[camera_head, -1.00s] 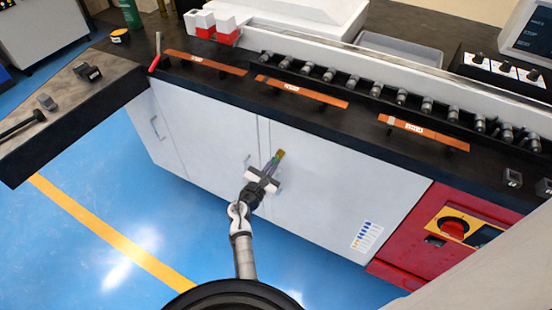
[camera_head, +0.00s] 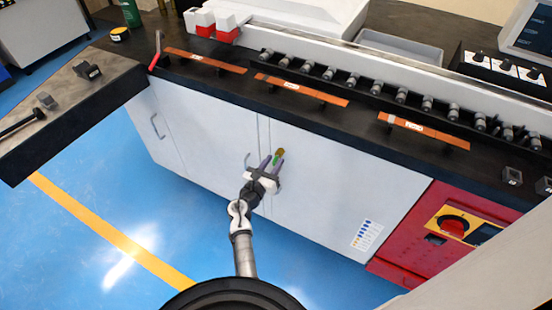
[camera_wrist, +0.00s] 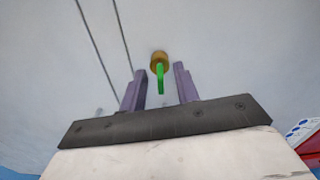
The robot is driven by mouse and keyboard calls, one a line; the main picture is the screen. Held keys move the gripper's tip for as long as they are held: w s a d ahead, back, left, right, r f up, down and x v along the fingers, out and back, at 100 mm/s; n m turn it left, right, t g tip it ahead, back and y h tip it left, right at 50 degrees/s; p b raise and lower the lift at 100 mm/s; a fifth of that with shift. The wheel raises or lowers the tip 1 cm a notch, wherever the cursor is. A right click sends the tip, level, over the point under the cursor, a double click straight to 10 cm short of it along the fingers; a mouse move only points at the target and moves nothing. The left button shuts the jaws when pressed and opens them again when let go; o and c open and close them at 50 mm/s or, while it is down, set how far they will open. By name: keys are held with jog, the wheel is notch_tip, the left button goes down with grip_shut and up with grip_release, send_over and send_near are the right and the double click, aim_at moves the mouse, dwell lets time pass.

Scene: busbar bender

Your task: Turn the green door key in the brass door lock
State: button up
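The round brass door lock (camera_head: 280,152) is on the white cabinet door, and it also shows in the wrist view (camera_wrist: 159,57). The green door key (camera_wrist: 160,80) sticks out of the lock toward me; a bit of it shows in the head view (camera_head: 275,160). My gripper (camera_head: 271,161) is at the door, its two purple fingers spread on either side of the key. In the wrist view my gripper (camera_wrist: 159,72) is open, with a gap between the key and each finger.
The black worktop (camera_head: 330,122) above holds copper bars (camera_head: 300,90) and a row of rollers. A red panel (camera_head: 440,240) with a rotary switch is at the right. The blue floor (camera_head: 90,215) in front is open.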

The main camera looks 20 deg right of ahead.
jog(key=b+v, duration=0.3)
jog(key=v, duration=1)
jog(key=shift+s+a, duration=0.25)
jog(key=shift+a, duration=0.05)
jog(key=shift+w+a, duration=0.1)
